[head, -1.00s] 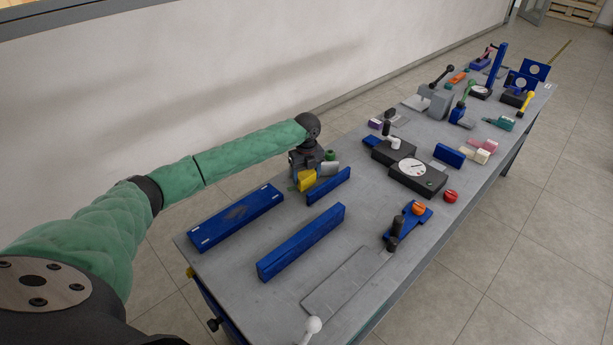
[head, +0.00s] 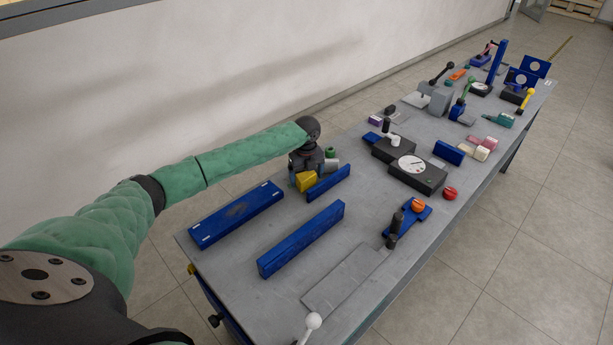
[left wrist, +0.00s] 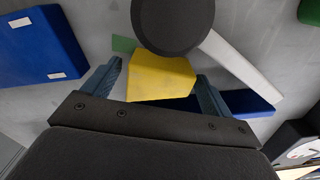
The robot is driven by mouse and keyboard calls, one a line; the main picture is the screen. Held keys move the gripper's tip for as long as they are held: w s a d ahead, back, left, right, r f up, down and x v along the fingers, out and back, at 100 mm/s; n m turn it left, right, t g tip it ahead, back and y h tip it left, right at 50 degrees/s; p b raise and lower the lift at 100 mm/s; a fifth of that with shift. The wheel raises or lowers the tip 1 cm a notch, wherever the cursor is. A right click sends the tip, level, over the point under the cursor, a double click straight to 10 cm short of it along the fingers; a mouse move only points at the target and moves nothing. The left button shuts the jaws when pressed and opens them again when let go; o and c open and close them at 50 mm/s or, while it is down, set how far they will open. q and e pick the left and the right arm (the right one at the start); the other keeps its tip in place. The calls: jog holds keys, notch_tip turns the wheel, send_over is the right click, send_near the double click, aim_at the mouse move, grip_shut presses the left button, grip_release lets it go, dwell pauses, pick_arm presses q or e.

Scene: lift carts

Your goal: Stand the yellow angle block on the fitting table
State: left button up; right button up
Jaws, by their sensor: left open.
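The yellow angle block (head: 306,181) is on the grey fitting table (head: 232,262), near its wall-side edge and beside a low blue bar. My right gripper is not in view.
A dark round part (left wrist: 172,22) and a pale bar (left wrist: 240,70) are close beyond the block. Blue bars (head: 236,214) (head: 302,240) lie nearby. A black box with a dial (head: 415,173) stands to the right. A flat grey plate (head: 345,281) lies in front.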

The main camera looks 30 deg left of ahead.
aim_at(307, 174)
pick_arm(q)
jog(key=shift+r, duration=0.5)
notch_tip(307, 174, up, 11)
jog(key=b, duration=0.3)
jog(key=shift+r, duration=0.15)
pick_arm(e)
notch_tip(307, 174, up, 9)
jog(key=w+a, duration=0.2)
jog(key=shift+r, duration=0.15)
